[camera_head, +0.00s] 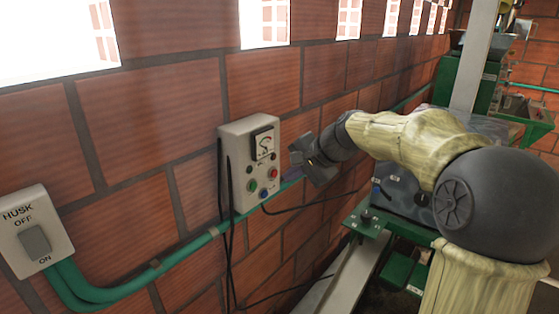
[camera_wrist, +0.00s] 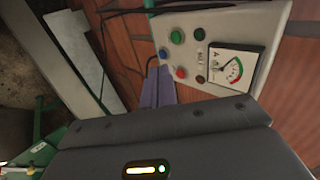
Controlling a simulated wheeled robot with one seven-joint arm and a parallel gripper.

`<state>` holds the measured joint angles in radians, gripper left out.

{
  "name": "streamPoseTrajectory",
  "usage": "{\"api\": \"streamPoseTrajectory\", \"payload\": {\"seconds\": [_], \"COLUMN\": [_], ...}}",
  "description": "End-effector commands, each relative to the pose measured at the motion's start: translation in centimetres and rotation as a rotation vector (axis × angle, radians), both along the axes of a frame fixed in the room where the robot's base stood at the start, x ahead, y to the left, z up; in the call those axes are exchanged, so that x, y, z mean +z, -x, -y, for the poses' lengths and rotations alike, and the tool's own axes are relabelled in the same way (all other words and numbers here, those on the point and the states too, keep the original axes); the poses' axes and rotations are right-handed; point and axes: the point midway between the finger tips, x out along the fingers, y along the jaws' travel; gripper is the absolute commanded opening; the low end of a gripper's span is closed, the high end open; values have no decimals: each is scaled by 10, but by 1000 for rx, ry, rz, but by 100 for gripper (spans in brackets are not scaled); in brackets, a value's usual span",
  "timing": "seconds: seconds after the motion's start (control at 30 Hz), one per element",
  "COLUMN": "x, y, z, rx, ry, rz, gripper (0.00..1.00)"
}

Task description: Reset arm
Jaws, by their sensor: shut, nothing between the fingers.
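My gripper (camera_head: 300,157) is at the end of my arm, close to the right side of a grey control box (camera_head: 240,143) on the brick wall. The box has a dial gauge and several coloured buttons on its front. In the wrist view, the shut fingers (camera_wrist: 155,88) show beside the box's button panel (camera_wrist: 225,55). The gauge (camera_wrist: 228,66) and the red and green buttons are close to the fingers. I cannot tell whether the fingertips touch the box. Nothing is held. The arm reaches in from the right of the head view.
A HUSK switch (camera_head: 36,240) is on the wall at the lower left. A green conduit (camera_head: 150,272) and black cables run along the wall. Green machinery (camera_head: 365,222) stands below my arm, with more at the far right. A pale beam (camera_head: 345,285) lies low in front.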

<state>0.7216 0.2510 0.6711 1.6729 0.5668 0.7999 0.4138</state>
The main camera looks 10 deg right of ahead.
Motion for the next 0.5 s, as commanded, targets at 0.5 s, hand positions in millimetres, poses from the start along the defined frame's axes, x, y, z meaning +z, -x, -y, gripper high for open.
{"api": "streamPoseTrajectory", "payload": {"seconds": [0.5], "x": [-165], "y": [122], "z": [0], "rx": [331], "ry": [542], "rz": [-108], "gripper": [0]}}
